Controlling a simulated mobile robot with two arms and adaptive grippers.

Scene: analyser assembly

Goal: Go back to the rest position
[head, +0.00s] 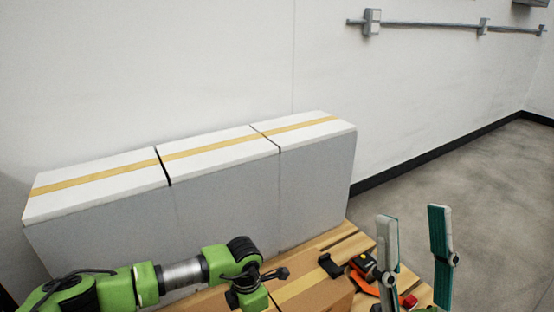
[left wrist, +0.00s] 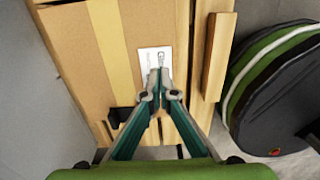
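My right gripper (head: 415,230) stands upright at the lower right of the head view. Its two teal-lined fingers are wide apart with nothing between them. My left arm comes in from the lower left, and its fingers are not clear in the head view. In the left wrist view my left gripper (left wrist: 160,75) has its fingertips close together, shut, with no object seen between them. The fingertips lie in front of a white label on a cardboard box (left wrist: 115,60); whether they touch it I cannot tell. The box also shows in the head view (head: 320,297).
White-topped grey blocks (head: 225,210) with yellow tape stand along the wall behind my left arm. An orange and black tool (head: 363,272) and a small red object (head: 408,301) lie near my right gripper on a wooden surface (head: 345,245). Clear grey floor is at right.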

